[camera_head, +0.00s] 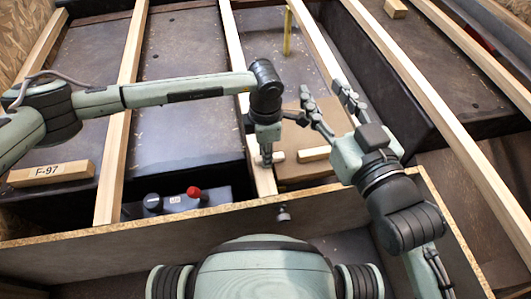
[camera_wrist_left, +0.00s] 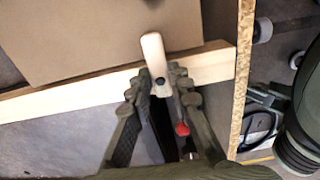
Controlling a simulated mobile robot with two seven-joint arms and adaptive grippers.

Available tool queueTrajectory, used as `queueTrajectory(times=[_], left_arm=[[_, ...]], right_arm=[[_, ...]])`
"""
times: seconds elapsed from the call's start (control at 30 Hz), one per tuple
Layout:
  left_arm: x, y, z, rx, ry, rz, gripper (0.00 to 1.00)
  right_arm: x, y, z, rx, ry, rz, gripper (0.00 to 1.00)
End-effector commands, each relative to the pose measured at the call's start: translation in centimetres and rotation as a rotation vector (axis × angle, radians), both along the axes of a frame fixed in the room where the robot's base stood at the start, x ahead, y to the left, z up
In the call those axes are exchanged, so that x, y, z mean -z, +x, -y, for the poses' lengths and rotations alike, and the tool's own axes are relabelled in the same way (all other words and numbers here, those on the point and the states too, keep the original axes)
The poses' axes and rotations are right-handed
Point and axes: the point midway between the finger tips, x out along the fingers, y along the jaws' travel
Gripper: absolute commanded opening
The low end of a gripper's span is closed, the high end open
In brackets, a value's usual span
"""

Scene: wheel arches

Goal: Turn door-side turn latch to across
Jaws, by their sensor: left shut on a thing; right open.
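A pale wooden turn latch (camera_head: 276,157) sits on a long wooden beam (camera_head: 262,178). In the left wrist view the latch (camera_wrist_left: 153,52) has a dark pivot screw and lies roughly crosswise to the beam (camera_wrist_left: 208,65), slightly tilted. Its far end reaches over the brown panel (camera_wrist_left: 90,35). My left gripper (camera_head: 266,155) is shut on the latch, with its fingers (camera_wrist_left: 158,86) on either side near the screw. The latch's lower end is partly hidden between them. My right gripper (camera_head: 329,105) is open and empty above the brown panel (camera_head: 290,178), right of the left gripper.
A block marked F-97 (camera_head: 52,173) lies far left. A chipboard wall (camera_head: 130,239) runs along the front.

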Motion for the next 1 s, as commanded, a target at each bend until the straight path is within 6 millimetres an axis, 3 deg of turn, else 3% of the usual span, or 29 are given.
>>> queueTrajectory(times=[0.27, 0.3, 0.43, 0.77, 1.0], left_arm=[[0.0, 0.0, 0.0, 0.003, -0.001, 0.0, 0.0], [0.0, 0.0, 0.0, 0.003, -0.001, 0.0, 0.22], [0.0, 0.0, 0.0, 0.002, -0.001, 0.0, 0.38], [-0.2, 0.0, 0.0, 0.001, -0.001, 0.0, 0.4], [-3.6, 0.1, 0.0, 0.0, -0.002, 0.003, 0.4]], right_arm=[[0.0, 0.0, 0.0, 0.0, 0.0, 0.001, 0.43], [0.0, 0.0, 0.0, 0.0, 0.0, 0.0, 0.43], [0.0, 0.0, 0.0, 0.0, 0.0, 0.0, 0.43], [0.1, 0.0, 0.0, 0.0, -0.001, -0.004, 0.43], [0.1, 0.0, 0.0, 0.0, -0.001, -0.003, 0.43]])
